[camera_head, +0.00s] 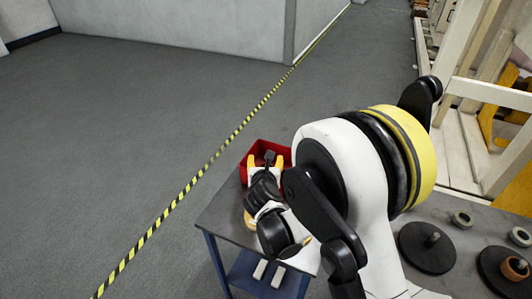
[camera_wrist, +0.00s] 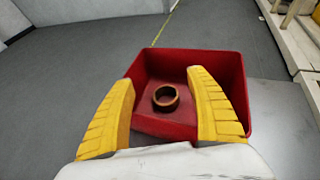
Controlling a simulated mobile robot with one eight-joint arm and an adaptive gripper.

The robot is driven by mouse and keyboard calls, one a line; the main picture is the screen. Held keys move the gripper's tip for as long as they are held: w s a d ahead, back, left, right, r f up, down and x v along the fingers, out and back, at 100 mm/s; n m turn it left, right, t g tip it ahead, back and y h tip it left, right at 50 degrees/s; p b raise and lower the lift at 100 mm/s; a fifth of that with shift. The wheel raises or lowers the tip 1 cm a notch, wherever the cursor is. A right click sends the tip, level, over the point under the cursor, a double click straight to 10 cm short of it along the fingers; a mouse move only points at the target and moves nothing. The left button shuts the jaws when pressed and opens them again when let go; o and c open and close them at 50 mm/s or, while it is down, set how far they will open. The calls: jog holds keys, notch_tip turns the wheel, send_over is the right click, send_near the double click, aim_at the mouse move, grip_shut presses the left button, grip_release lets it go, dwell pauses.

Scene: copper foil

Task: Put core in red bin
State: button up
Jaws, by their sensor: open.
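The red bin (camera_head: 262,150) stands on the far end of the grey table, partly hidden behind my gripper in the head view. In the wrist view the red bin (camera_wrist: 190,60) is open toward me. A brown ring-shaped core (camera_wrist: 165,97) lies inside it on the bin floor, apart from my fingers. My gripper (camera_wrist: 163,107) has its two yellow fingers spread wide, with nothing held between them. In the head view my gripper (camera_head: 266,160) is at the bin; the core inside is hidden there.
The grey table (camera_head: 222,217) has a blue frame. At the right, black discs (camera_head: 427,247) with pegs stand on a grey surface, with an orange-brown ring (camera_head: 514,268) and grey rings (camera_head: 462,219) nearby. Wooden racks (camera_head: 470,130) stand behind. Open floor lies at the left.

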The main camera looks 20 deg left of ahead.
jog(key=p+v, duration=0.1)
jog(key=v, duration=0.5)
jog(key=w+d+r+n+t+y, duration=0.1)
jog(key=d+r+n, duration=0.4)
jog(key=r, duration=0.4)
jog(key=d+r+n+t+y, duration=0.1)
jog(key=d+r+n+y, duration=0.15)
jog(key=r+n, duration=0.5)
jog(key=w+d+r+n+t+y, duration=0.1)
jog(key=d+r+n, duration=0.4)
jog(key=r, duration=0.6)
jog(key=s+d+f+n+g+h, duration=0.3)
jog(key=s+d+f+n, duration=0.1)
jog(key=s+d, duration=0.3)
jog(key=s+d+f+n+g+h, duration=0.2)
jog(key=s+d+n, duration=0.4)
jog(key=d, duration=0.5)
jog(key=s+d+f+n+g+h, duration=0.3)
jog(key=s+d+f+n, duration=0.2)
jog(key=s+d+f, duration=0.2)
jog(key=s+d, duration=0.2)
jog(key=d, duration=0.1)
jog(key=shift+s+g+h, duration=0.35)
jog(key=shift+g, duration=0.05)
